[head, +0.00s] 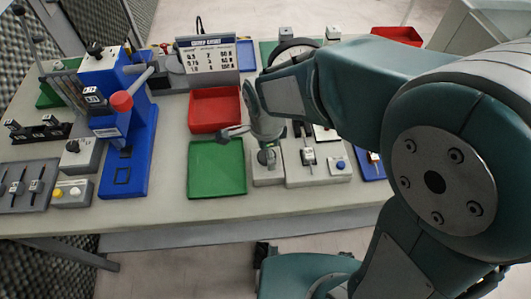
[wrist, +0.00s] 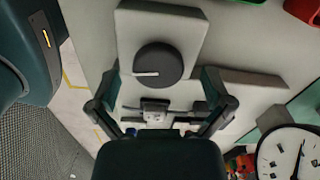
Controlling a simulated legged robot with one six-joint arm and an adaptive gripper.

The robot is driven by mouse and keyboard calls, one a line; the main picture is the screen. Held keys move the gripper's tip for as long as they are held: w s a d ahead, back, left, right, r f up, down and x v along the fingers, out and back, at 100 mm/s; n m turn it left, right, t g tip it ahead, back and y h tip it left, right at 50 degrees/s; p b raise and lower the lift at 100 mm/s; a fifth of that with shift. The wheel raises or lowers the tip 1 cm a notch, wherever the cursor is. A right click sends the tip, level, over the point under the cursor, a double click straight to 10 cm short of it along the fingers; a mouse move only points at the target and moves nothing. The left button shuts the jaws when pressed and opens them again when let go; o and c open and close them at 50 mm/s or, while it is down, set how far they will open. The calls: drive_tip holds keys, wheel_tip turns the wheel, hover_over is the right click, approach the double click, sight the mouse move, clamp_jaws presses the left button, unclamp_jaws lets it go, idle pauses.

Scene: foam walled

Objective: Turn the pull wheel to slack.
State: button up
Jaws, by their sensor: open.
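A dark round wheel (wrist: 158,62) with a white pointer line sits on a grey box (wrist: 192,32) in the wrist view. Its pointer points left in that view. I take it as the pull wheel; no slack marking is readable. In the head view its grey box (head: 267,181) stands right of the green tray, and the wheel (head: 266,157) is partly hidden by my gripper. My gripper (wrist: 160,88) is open, its two fingers spread on either side of the wheel's near part, with nothing held. I cannot tell whether they touch it.
A slider box (head: 318,176) with a blue button stands right of the wheel's box. A green tray (head: 217,185) and red tray (head: 214,108) lie left. A dial gauge (head: 292,52), a sign board (head: 208,60) and a blue press (head: 137,165) stand around.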

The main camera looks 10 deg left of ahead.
drive_tip(key=shift+d+f, duration=0.2)
drive_tip(key=shift+f, duration=0.5)
drive_tip(key=shift+a, duration=0.1)
drive_tip(key=shift+a, duration=0.1)
drive_tip(key=c, duration=1.1)
drive_tip(key=shift+c, duration=0.2)
drive_tip(key=shift+n, duration=0.3)
